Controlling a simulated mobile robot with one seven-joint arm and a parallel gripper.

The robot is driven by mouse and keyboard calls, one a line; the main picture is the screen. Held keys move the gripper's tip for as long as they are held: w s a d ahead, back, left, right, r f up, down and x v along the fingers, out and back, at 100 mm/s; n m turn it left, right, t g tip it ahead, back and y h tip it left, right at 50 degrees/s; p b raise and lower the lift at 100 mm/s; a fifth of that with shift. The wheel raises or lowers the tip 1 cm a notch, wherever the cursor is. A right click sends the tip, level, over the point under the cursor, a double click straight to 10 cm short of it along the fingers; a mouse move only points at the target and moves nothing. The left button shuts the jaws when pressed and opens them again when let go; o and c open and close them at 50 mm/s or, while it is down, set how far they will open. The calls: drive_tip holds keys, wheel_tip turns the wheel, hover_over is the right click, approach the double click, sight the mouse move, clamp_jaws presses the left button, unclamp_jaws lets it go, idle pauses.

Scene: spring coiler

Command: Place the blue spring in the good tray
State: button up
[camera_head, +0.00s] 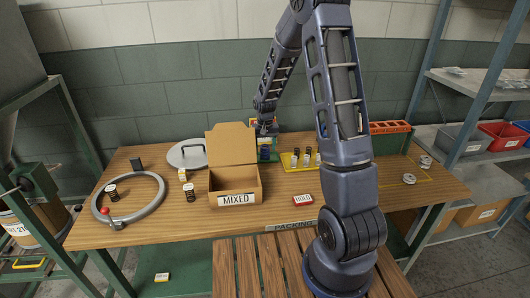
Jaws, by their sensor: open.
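My gripper (266,132) is at the back of the wooden table, behind the open cardboard box. It is small in the picture, and its fingers are open. A dark blue coil, which looks like the blue spring (264,153), stands upright just below it. The spring is at a small green tray (274,157), which may be the good tray; its label cannot be read. The box flap and the spring partly hide this tray. I cannot tell whether the fingers still touch the spring.
A yellow tray (287,165) with several dark and pale springs stands right of the green tray. The MIXED box (233,199) stands in front. A HOLD sign (303,200), a grey ring (161,191), a round lid (188,155) and a dark spring (190,193) are also on the table.

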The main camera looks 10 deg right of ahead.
sight(265, 146)
wheel_tip(265, 146, up, 8)
drive_tip(key=shift+r, duration=0.1)
drive_tip(key=shift+s+d+r, duration=0.1)
drive_tip(key=shift+r, duration=0.5)
drive_tip(key=s+d+r+t, duration=0.2)
drive_tip(key=s+d+r, duration=0.3)
drive_tip(key=s+r, duration=0.5)
drive_tip(key=s+d+r+t, duration=0.1)
drive_tip(key=s+d+r, duration=0.4)
drive_tip(key=s+r, duration=0.55)
drive_tip(key=s+d+t, duration=0.1)
drive_tip(key=s, duration=1.1)
drive_tip(key=shift+s+d+f+t, duration=0.2)
drive_tip(key=shift+d+f+t, duration=0.1)
drive_tip(key=shift+d+f, duration=0.1)
